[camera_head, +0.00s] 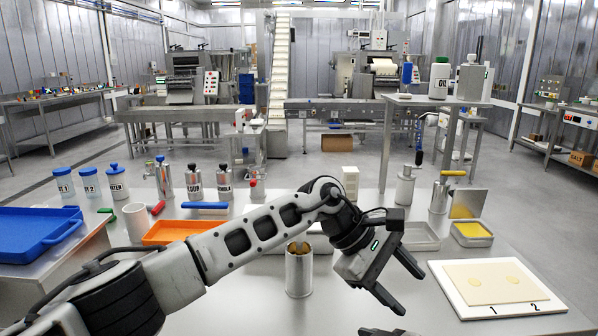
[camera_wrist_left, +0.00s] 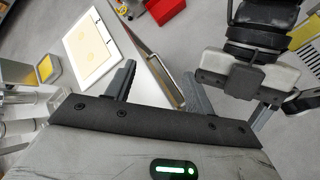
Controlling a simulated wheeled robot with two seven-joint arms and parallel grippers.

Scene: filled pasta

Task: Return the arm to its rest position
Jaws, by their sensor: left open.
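My left gripper (camera_head: 406,284) hangs over the steel table at centre right, its arm reaching across from the left. Its two fingers are apart with nothing between them, and the left wrist view shows them spread too (camera_wrist_left: 160,92). A part of my other arm (camera_wrist_left: 250,72) shows at the upper right of the left wrist view; its fingers are not clear. A dark tip (camera_head: 382,332) shows at the bottom edge of the head view. A steel can (camera_head: 299,277) with brown contents stands left of the left gripper, apart from it.
A white board (camera_head: 452,296) with a pasta sheet (camera_head: 505,281), two pale mounds and marks 1 and 2 lies at right. An orange tray (camera_head: 165,233) is partly behind my arm. A blue tray (camera_head: 35,228) lies left. Jars and steel bottles line the back.

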